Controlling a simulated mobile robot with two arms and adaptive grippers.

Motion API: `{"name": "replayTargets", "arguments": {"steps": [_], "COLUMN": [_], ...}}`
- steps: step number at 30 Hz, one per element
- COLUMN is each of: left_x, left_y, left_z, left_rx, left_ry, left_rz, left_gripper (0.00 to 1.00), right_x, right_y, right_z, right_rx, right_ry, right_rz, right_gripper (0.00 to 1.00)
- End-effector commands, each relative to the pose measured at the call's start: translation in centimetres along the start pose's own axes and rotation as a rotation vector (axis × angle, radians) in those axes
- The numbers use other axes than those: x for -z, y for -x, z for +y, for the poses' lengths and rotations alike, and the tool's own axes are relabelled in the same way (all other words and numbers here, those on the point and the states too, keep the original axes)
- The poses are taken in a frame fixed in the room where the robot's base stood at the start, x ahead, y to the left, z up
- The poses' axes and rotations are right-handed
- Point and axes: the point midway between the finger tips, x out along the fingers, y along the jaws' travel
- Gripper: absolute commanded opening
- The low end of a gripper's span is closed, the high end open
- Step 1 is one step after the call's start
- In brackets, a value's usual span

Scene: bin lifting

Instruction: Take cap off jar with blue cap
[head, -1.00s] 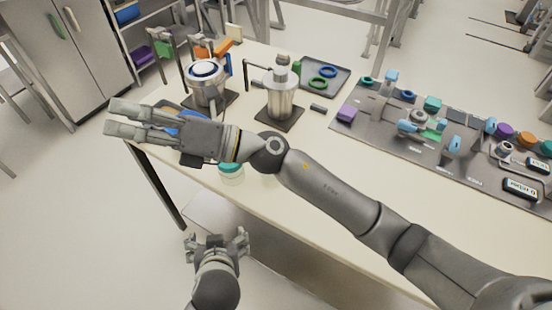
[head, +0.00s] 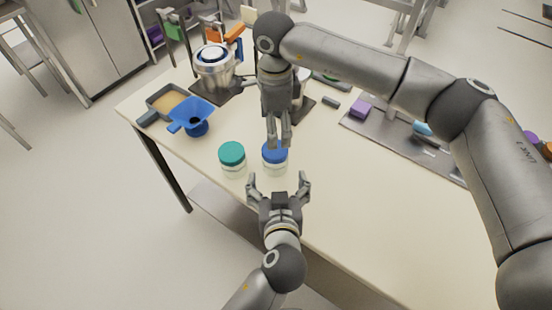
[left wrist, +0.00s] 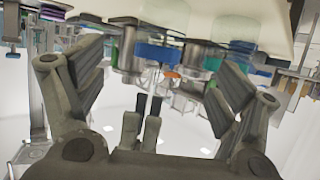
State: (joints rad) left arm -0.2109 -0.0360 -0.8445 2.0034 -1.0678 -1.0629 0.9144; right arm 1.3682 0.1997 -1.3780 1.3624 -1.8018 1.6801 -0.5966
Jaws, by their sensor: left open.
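The jar with the blue cap (head: 275,167) stands upright on the table near its front edge, with the blue cap (head: 266,153) on it. A blue round shape, likely the cap, shows in the left wrist view (left wrist: 158,54). My left gripper (head: 279,181) is open and empty, just in front of the jar, its fingers spread to either side and apart from it. My right gripper (head: 278,143) points down over the blue cap, its fingertips hiding part of it. Its fingers look close together; I cannot tell whether they touch or grip the cap.
A jar with a teal cap (head: 232,154) stands just left of the blue-capped jar. A blue funnel (head: 192,115) and a grey tray (head: 165,103) lie behind it to the left. Metal vessels (head: 215,70) stand farther back.

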Motion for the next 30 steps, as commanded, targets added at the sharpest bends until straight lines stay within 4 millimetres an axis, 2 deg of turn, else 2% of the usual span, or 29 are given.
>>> {"name": "replayTargets", "arguments": {"steps": [9,15,19,27,28,30], "left_x": [0.1,0.1,0.0,0.0,0.0,0.0], "left_y": [-5.9,-8.3,-9.0,-9.1,-9.1,-9.1], "left_z": [-0.1,-0.1,-0.1,-0.1,-0.1,-0.1], "left_rx": [0.002,0.001,0.001,0.001,0.001,0.001], "left_ry": [-0.004,-0.002,0.0,0.0,0.0,0.0], "left_rz": [0.002,0.001,-0.002,-0.001,-0.002,-0.002], "left_gripper": [0.88,0.88,0.88,0.88,0.86,0.77], "right_x": [-0.1,-0.1,-0.1,-0.1,-0.1,-0.1], "right_y": [0.0,0.0,0.0,0.0,0.0,0.0], "right_z": [0.0,0.1,0.1,0.1,0.1,0.1], "right_rx": [-0.001,-0.001,-0.001,-0.001,-0.001,-0.001], "right_ry": [0.0,0.0,0.0,0.0,0.0,0.0], "right_rz": [-0.005,-0.006,-0.006,-0.006,-0.006,-0.006], "right_gripper": [0.78,0.78,0.78,0.78,0.78,0.78]}}
